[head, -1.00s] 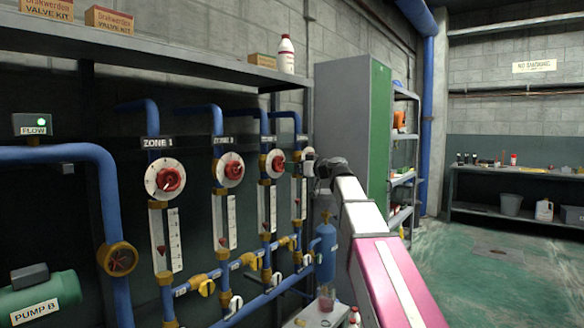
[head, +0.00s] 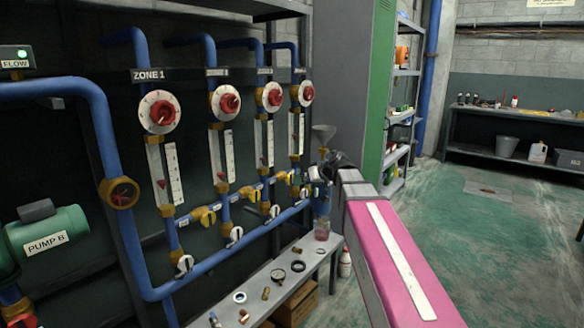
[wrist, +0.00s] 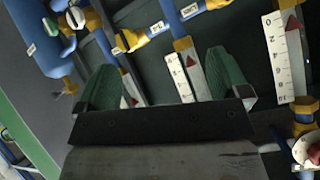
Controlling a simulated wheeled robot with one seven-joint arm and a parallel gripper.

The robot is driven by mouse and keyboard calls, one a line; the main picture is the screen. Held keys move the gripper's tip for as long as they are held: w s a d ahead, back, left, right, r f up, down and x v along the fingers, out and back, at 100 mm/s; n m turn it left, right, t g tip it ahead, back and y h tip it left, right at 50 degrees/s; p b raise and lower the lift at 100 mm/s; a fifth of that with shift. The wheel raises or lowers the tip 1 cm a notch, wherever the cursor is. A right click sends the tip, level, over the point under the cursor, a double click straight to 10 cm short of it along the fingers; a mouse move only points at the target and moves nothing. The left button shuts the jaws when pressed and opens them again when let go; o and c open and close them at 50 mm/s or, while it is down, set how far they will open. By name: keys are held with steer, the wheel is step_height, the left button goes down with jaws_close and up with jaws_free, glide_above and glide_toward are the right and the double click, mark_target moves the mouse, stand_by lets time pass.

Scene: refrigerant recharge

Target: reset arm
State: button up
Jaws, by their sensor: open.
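My arm, with a pink and white link, reaches forward at the right of the zone manifold in the head view. Its end is near the rightmost pipes, and the fingers are not clear there. In the wrist view my gripper (wrist: 160,82) is open, with two green fingers apart and nothing between them that it holds. Blue pipes, brass fittings and white flow scales (wrist: 180,75) lie beyond the fingers. The zone dials (head: 158,112) with red knobs stand in a row on the wall manifold.
A low grey bench (head: 262,283) with loose fittings stands below the manifold. A green cabinet (head: 378,90) and a shelf rack (head: 398,150) stand behind my arm. A workbench (head: 500,153) is at the back right.

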steer(key=s+d+f+m+g+h, duration=0.2)
steer(key=s+d+f, duration=0.2)
steer(key=s+f, duration=0.4)
steer(key=s+d+f+m+g+h, duration=0.2)
steer(key=s+f, duration=0.6)
steer(key=f, duration=0.4)
steer(key=s+d+f+m+g+h, duration=0.2)
steer(key=s+d+f+g+h, duration=0.1)
steer(key=s+d+f, duration=0.4)
step_height(320, 180, down, 4)
steer(key=shift+s+r+h, duration=0.1)
steer(key=shift+s+h, duration=0.55)
steer(key=shift+h, duration=0.05)
